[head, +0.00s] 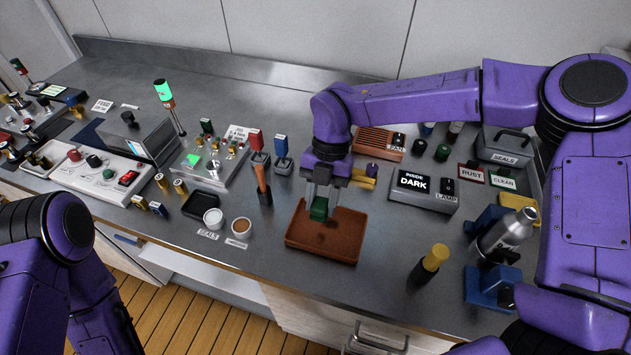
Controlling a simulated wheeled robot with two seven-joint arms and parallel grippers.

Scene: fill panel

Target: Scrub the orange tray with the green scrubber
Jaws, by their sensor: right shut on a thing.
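The orange tray (312,252) lies on the steel worktop near the front middle, its inside brownish orange with a darker patch by the scrubber. The green scrubber (319,209) is a small dark green block over the back part of the tray. My right gripper (321,203) points down and is shut on the green scrubber. The scrubber's lower side is dark, and I cannot tell for sure whether it touches the tray's floor. My left arm (60,240) shows at the lower left; its gripper is not in view.
Left of the tray stand a brown-handled tool (263,185), two small cups (213,217) and a black tray (199,204). To the right are a yellow-topped black piece (434,258), a silver bottle (505,240) in a blue stand and the "INSIDE DARK" box (423,188).

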